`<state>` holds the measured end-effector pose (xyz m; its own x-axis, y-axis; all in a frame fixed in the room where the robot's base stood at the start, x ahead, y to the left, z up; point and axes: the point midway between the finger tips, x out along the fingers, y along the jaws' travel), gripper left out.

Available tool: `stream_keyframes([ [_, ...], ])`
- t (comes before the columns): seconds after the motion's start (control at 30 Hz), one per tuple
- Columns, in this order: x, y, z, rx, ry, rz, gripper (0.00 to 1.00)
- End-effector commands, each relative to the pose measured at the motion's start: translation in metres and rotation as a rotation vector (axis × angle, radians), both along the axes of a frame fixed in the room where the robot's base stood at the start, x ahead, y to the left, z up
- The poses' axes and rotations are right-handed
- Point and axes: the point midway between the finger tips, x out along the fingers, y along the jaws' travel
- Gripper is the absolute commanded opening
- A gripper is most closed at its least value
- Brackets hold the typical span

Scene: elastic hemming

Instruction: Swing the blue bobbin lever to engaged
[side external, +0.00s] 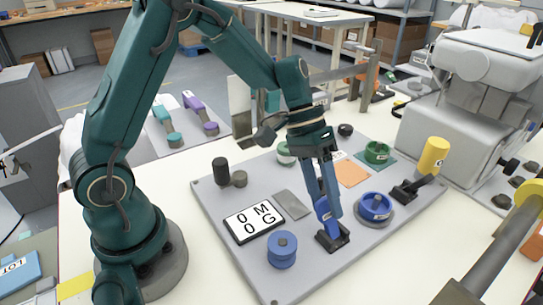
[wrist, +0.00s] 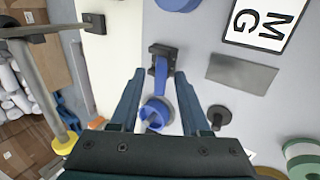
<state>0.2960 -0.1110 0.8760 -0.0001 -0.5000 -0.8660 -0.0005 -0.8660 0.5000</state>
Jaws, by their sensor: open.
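The blue bobbin lever (side external: 322,209) rises from a small black base (side external: 333,238) on the grey board in the side external view. In the wrist view the lever (wrist: 161,80) runs down from its black base (wrist: 162,53) between my two fingers. My gripper (side external: 329,208) points down at the lever, with its fingers close around the blue handle. In the wrist view my gripper (wrist: 160,75) is open, one finger on each side of the lever, with gaps visible. The fingers partly hide the lever in the side external view. I cannot tell whether either finger touches it.
A blue spool (side external: 282,250) and a blue dish (side external: 375,207) flank the lever. A lettered card (side external: 254,218) and grey plate (side external: 293,204) lie left of it. A yellow-handled lever (side external: 433,156) stands to the right. A metal bar (side external: 492,250) crosses the front right.

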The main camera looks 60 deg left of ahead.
Motion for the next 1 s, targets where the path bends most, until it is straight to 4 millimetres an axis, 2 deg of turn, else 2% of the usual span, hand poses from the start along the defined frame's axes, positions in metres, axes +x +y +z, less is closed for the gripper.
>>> stream_keyframes([
  [0.17,0.0,-0.0001,0.0,0.0,0.0,0.0,0.46],
  [0.23,0.0,-0.0001,0.0,0.0,0.0,0.0,0.27],
  [0.3,-0.0001,-0.0001,0.0,0.0,0.0,0.0,0.0],
  [1.0,-0.0001,0.0001,0.0006,0.0,0.0,0.0,0.0],
])
